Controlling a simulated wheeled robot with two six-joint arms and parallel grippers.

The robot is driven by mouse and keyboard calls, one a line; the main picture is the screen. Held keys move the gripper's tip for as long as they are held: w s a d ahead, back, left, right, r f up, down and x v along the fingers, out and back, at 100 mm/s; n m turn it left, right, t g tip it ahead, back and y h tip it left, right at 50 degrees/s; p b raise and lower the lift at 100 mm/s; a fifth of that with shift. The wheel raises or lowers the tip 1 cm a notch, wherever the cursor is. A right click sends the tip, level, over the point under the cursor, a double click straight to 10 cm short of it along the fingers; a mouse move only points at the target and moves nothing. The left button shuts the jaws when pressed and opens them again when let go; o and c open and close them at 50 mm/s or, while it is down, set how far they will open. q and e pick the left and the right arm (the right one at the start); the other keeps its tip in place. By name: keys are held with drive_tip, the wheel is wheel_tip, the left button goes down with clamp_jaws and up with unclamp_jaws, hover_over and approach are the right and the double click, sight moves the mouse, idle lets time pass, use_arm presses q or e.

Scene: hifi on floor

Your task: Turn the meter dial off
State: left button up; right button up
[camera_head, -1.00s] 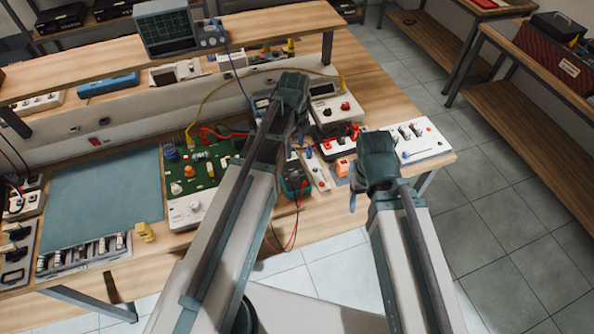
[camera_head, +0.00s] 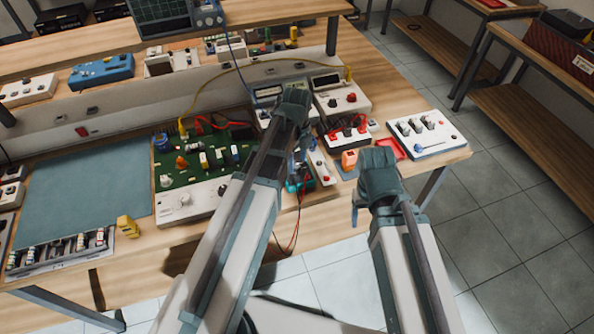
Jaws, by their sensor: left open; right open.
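The meter (camera_head: 293,184) is a small teal handheld unit with red and black leads, near the front edge of the bench. It is mostly hidden behind my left arm and gripper, and I cannot see its dial. My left gripper (camera_head: 298,152) is open, pointing down over the bench just above or behind the meter. I cannot tell whether it touches it. My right gripper (camera_head: 357,203) is open and empty, out in front of the bench edge, right of the meter.
A green circuit board (camera_head: 195,165) lies left of the meter. A strip with buttons (camera_head: 321,168), an orange block (camera_head: 349,159) and a white switch box (camera_head: 425,134) stand to the right. A yellow cable (camera_head: 222,75) arches behind. Floor is free in front right.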

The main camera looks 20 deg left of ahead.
use_arm(q)
drive_tip(key=shift+f+b, duration=0.4)
drive_tip(key=shift+f, duration=0.4)
clamp_jaws()
